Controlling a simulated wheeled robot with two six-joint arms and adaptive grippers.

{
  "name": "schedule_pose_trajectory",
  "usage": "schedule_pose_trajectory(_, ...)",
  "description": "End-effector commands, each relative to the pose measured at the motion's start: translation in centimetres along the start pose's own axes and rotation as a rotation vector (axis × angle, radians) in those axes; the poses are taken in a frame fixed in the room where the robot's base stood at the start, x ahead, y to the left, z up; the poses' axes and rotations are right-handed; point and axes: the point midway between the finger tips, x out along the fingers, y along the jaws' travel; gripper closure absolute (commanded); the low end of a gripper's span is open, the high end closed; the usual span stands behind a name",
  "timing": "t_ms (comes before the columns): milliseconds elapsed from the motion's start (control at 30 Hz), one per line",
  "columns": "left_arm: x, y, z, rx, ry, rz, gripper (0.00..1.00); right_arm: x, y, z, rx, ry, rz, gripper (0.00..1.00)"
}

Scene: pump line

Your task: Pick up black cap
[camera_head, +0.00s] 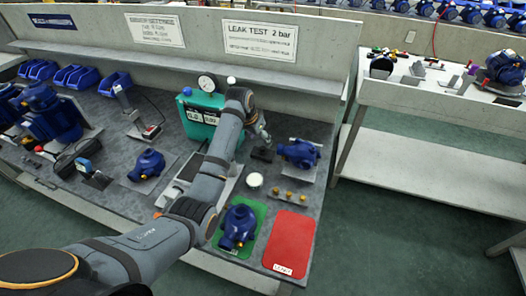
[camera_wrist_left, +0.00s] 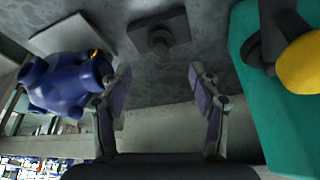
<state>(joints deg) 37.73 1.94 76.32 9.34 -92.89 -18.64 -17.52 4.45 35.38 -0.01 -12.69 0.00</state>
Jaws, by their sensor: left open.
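The black cap (camera_head: 262,154), a dark square piece with a round knob, lies on the grey bench top beside a blue pump (camera_head: 299,153). In the left wrist view the cap (camera_wrist_left: 160,36) is ahead of the fingers, near the top middle. My left gripper (camera_head: 264,134) is just behind the cap in the head view, partly hidden by its own wrist. In the left wrist view the gripper (camera_wrist_left: 160,92) is open and empty, its two fingers spread with a clear gap between them and the cap. My right gripper is in neither view.
A teal tester (camera_head: 199,116) stands left of the gripper; it fills the right side of the left wrist view (camera_wrist_left: 270,110). A green mat (camera_head: 258,210) with a pump and a red mat (camera_head: 289,243) lie at the front. Brass fittings (camera_head: 289,194) stand nearby.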

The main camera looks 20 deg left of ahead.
Motion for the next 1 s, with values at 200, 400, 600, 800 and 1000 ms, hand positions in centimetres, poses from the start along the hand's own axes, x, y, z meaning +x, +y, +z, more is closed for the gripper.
schedule_pose_trajectory(200, 1.0, 0.0, 0.0, 0.000, 0.001, 0.000, 0.38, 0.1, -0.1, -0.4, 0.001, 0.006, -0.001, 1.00)
schedule_pose_trajectory(400, 3.9, 0.0, 1.1, -0.001, -0.002, 0.001, 0.38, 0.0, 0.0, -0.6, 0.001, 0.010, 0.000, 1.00)
schedule_pose_trajectory(600, 6.1, 0.0, 1.0, 0.000, 0.001, 0.001, 0.38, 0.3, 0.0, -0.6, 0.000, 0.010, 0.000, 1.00)
schedule_pose_trajectory(800, 6.1, 0.0, 1.0, 0.000, 0.002, 0.000, 0.38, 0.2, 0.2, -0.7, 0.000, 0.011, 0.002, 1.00)
schedule_pose_trajectory(1000, 6.1, 0.0, 1.0, 0.000, 0.002, 0.000, 0.65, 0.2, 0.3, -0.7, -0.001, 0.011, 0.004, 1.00)
